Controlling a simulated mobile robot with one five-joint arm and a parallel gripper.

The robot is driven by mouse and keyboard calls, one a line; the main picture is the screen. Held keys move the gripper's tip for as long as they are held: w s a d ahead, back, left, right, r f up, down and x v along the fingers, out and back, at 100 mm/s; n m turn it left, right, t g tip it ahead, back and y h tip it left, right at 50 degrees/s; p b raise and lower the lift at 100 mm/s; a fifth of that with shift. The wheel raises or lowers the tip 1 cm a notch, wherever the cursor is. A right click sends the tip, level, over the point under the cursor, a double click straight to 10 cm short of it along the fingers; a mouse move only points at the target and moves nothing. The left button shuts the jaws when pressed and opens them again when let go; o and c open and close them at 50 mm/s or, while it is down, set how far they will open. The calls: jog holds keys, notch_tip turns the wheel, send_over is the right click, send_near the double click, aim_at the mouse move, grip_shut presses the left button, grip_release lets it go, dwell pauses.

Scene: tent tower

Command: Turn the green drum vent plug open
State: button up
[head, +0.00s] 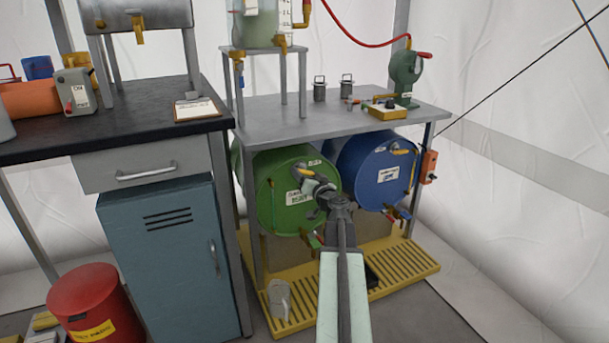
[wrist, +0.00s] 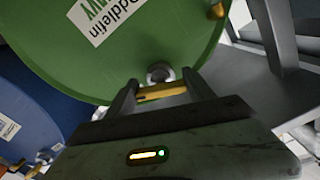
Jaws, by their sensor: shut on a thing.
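The green drum (head: 285,205) lies on its side under the grey bench, its round end facing me. Its vent plug has a yellow handle (head: 304,171) near the upper part of that end. My gripper (head: 316,187) reaches to it and partly hides the drum face. In the wrist view my gripper (wrist: 160,86) is shut on the yellow handle (wrist: 162,91), one finger at each end of it. A round grey fitting (wrist: 160,72) sits behind the handle, against the green drum face (wrist: 165,30). The handle lies nearly level across that view.
A blue drum (head: 365,178) lies close on the right, with taps low on both drums. The grey bench top (head: 290,118) is just above. A yellow slotted tray (head: 410,268) is below. A teal cabinet (head: 160,260) and red bin (head: 90,305) stand left.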

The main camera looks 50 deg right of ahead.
jog(key=shift+n, duration=0.6)
jog(key=o, duration=1.4)
jog(key=v, duration=0.7)
jog(key=shift+s+a, duration=0.1)
jog(key=shift+s, duration=0.25)
